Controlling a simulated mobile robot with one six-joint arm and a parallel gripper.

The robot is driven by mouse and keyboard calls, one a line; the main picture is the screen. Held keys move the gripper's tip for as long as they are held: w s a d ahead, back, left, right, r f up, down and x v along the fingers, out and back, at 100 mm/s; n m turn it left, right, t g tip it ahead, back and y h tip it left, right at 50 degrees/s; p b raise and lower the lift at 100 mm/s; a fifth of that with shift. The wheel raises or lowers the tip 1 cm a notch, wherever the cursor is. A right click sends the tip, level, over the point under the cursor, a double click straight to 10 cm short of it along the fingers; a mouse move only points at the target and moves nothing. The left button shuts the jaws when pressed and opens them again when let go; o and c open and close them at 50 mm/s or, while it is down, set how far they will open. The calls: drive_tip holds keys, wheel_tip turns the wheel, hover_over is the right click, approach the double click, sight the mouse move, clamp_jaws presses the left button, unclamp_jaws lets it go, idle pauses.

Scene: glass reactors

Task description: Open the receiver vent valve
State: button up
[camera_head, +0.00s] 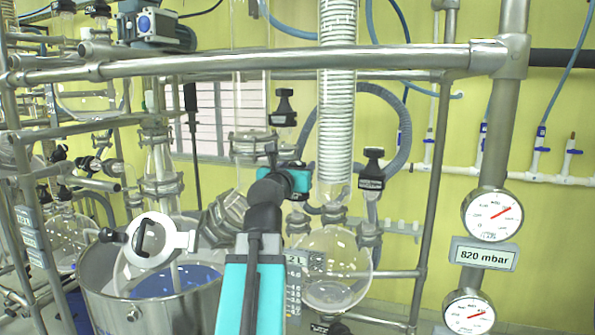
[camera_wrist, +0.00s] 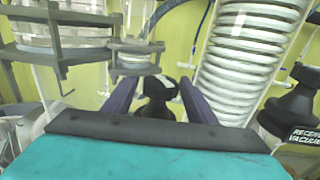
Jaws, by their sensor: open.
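A black valve knob (camera_head: 284,98) stands left of the glass coil column in the head view, with a small dark label under it that I cannot read. In the wrist view a black knob (camera_wrist: 157,100) shows between my two dark fingers, with a gap on each side. My gripper (camera_wrist: 160,92) is open and holds nothing. In the head view the teal gripper body (camera_head: 292,180) is below the knob; its fingertips are hard to make out. A second black knob (camera_head: 373,158) is right of the coil; its label in the wrist view (camera_wrist: 304,136) reads receiver vacuum, partly cut off.
The coil column (camera_head: 338,90) stands close to the right of my gripper, above the round glass receiver flask (camera_head: 335,262). A steel rail (camera_head: 250,62) crosses above. A steel vessel (camera_head: 150,305) is at lower left. Two gauges, one upper (camera_head: 492,213), are at right.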

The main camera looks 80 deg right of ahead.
drive_tip(key=shift+f+m+g+y+b, duration=0.1)
drive_tip(key=shift+m+g+y+b, duration=0.4)
drive_tip(key=shift+m+g+b, duration=1.25)
drive_tip(key=shift+w+d+m+g+y+b, duration=0.15)
drive_tip(key=shift+m+g+y+b, duration=0.4)
drive_tip(key=shift+g+b, duration=0.95)
drive_tip(key=shift+m+g+y, duration=1.15)
drive_tip(key=shift+m+g, duration=0.05)
drive_tip(key=shift+g, duration=0.55)
drive_tip(key=shift+s+a+m+g+y, duration=0.2)
drive_tip(key=shift+m+g+y, duration=0.2)
drive_tip(key=shift+g, duration=0.1)
drive_tip(key=c, duration=0.9)
drive_tip(key=shift+o, duration=0.2)
drive_tip(key=shift+a+r+n+t+h+p, duration=0.1)
drive_tip(key=shift+r+n+t+h+p, duration=0.15)
drive_tip(key=shift+n+t+h+p, duration=0.3)
drive_tip(key=n+t+h+p, duration=0.2)
drive_tip(key=t+p, duration=0.1)
drive_tip(key=p, duration=0.3)
drive_tip(key=shift+n+t, duration=0.25)
drive_tip(key=shift+n, duration=0.1)
